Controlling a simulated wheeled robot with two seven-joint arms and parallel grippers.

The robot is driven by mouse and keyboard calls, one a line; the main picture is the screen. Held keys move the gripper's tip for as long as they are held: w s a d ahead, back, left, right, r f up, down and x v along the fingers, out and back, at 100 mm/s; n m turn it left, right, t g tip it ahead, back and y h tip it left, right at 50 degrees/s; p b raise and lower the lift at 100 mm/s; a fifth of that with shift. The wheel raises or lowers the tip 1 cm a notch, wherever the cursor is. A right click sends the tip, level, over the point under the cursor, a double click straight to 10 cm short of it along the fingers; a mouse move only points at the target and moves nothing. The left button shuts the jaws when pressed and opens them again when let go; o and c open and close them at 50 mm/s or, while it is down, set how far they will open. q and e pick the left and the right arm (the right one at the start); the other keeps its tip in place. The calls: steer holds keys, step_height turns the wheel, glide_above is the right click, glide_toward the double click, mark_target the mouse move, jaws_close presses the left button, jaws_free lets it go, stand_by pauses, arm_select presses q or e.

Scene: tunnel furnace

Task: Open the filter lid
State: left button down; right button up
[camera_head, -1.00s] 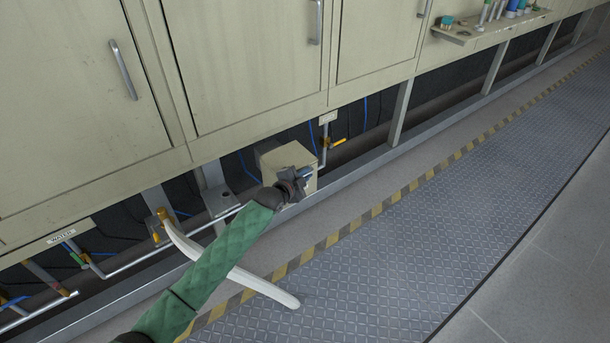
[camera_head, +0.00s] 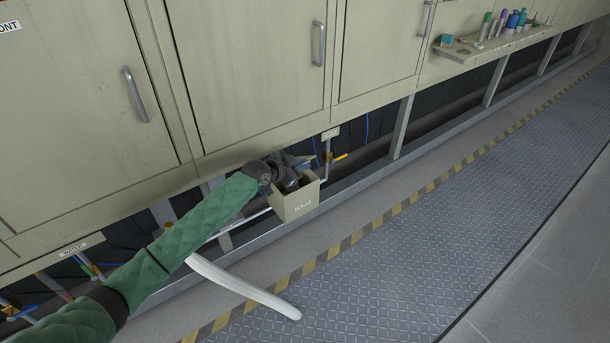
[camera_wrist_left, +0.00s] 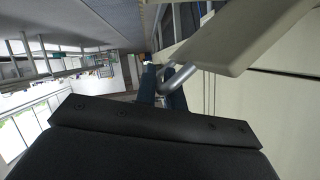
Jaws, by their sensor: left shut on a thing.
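In the head view the arm and gripper hide most of the lid. My right gripper is out of view.
Beige cabinets with metal handles (camera_head: 136,94) overhang the box. A pipe with a yellow valve handle (camera_head: 341,156) is just right of it. A grey rail runs below, and the floor to the right is clear.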

arm_select(q)
steer(key=w+a+r+n+b, duration=0.1)
steer(key=w+a+r+n+g+h+b, duration=0.1)
steer(key=w+r, duration=0.1)
steer(key=w+a+r+n+g+b, duration=0.1)
steer(key=w+b, duration=0.1)
steer(key=shift+w+a+r+h, duration=0.1)
steer(key=shift+a+r+h, duration=0.2)
steer(key=shift+a+r, duration=0.1)
steer(key=w+a+r+n+b, duration=0.1)
steer(key=w+a+b, duration=0.2)
steer(key=w+b, duration=0.1)
steer(key=shift+w+a+r+g, duration=0.35)
steer(key=shift+w+a+g, duration=0.05)
steer(key=shift+w, duration=0.25)
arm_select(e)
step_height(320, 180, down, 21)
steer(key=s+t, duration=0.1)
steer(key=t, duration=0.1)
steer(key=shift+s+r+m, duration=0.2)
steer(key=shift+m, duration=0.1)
arm_select(q)
steer(key=c, duration=1.5)
jaws_free()
steer(key=shift+w+f, duration=0.1)
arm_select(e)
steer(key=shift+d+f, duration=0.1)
arm_select(q)
steer(key=shift+a, duration=0.1)
